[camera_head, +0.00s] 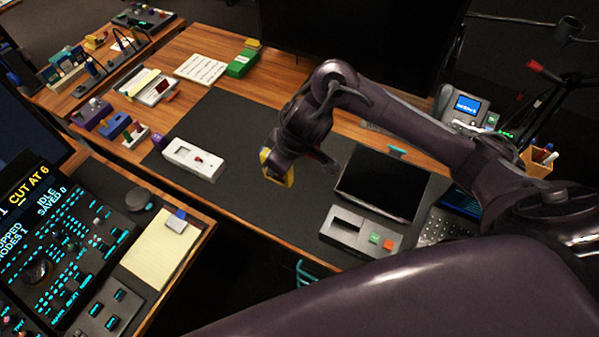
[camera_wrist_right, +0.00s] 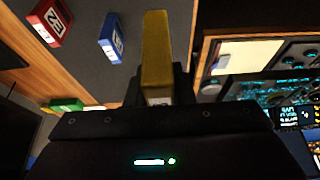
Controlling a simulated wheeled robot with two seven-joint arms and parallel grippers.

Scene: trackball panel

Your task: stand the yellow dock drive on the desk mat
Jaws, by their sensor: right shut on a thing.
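The yellow dock drive (camera_head: 287,178) is held in my right gripper (camera_head: 279,168), above the dark desk mat (camera_head: 235,125) in the head view. Part of it is hidden behind the gripper, and I cannot tell its exact height over the mat. In the right wrist view the yellow drive (camera_wrist_right: 157,50) extends out from between the shut fingers (camera_wrist_right: 158,88), with a pale label end near the jaws. My left gripper is not in view.
A white box (camera_head: 193,158) sits at the mat's left, near purple and blue blocks (camera_head: 115,125). A dark screen (camera_head: 381,184) and a grey unit with green and red buttons (camera_head: 361,231) stand at right. The mat's middle looks clear. The wrist view shows red (camera_wrist_right: 50,22) and blue (camera_wrist_right: 111,38) labelled blocks.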

